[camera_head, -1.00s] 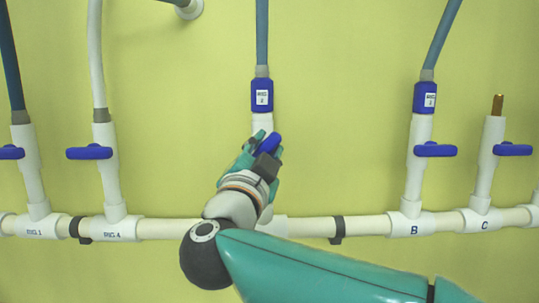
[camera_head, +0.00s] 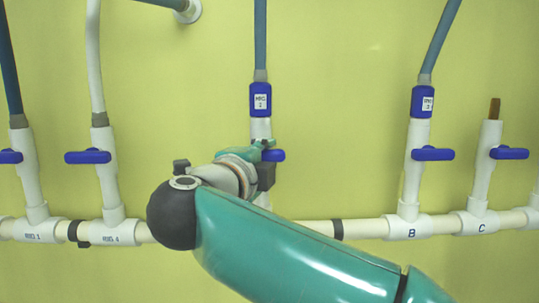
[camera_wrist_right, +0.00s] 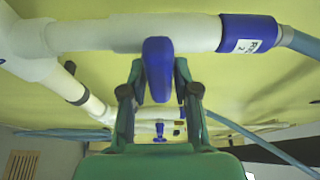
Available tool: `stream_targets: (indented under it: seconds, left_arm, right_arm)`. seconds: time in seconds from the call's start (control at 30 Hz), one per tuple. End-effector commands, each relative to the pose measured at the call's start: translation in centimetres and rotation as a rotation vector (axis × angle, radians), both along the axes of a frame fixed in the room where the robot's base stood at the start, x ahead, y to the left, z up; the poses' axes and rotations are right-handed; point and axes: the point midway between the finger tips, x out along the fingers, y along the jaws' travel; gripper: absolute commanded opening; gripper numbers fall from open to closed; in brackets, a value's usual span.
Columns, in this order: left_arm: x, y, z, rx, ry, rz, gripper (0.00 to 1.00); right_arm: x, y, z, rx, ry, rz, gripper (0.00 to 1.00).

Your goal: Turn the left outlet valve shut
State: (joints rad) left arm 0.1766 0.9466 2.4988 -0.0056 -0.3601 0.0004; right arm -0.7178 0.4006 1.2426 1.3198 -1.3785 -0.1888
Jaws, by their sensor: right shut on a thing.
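The middle vertical white pipe carries a blue valve handle (camera_head: 275,155); its right end shows past my gripper and the rest is hidden behind it. The handle appears to lie sideways, across the pipe. My right gripper (camera_head: 260,148) is shut on this handle. In the right wrist view the blue handle (camera_wrist_right: 158,62) sits between the two fingers of my right gripper (camera_wrist_right: 158,85), in front of the white pipe (camera_wrist_right: 120,36). A blue labelled collar (camera_head: 260,100) joins the pipe to a hose above. My left gripper is not in view.
Other valves with sideways blue handles stand to the left (camera_head: 88,157) and right (camera_head: 433,154). A horizontal white pipe (camera_head: 365,228) runs below them, partly behind my right arm. The yellow wall (camera_head: 340,100) between the middle and right pipes is bare.

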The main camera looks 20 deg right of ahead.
Motion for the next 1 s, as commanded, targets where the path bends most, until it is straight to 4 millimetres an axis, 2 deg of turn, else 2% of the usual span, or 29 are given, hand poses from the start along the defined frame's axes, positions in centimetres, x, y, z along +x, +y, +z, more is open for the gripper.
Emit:
stream_targets:
  seconds: [0.6,0.63,0.7,0.73,1.0]
  left_arm:
    - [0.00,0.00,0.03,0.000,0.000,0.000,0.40]
    - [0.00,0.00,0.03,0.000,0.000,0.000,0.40]
    - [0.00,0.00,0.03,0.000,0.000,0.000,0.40]
    - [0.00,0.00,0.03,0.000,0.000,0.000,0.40]
    - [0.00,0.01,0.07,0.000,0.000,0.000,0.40]
  right_arm:
    - [0.02,-0.12,-0.56,0.053,-0.003,-0.007,0.00]
    - [0.02,-0.12,-0.56,0.053,-0.003,-0.007,0.33]
    - [0.03,-0.11,-0.53,0.052,-0.004,-0.007,0.45]
    - [0.02,-0.10,-0.51,0.052,-0.004,-0.006,0.48]
    - [0.00,0.01,-0.28,0.051,-0.009,-0.002,0.48]
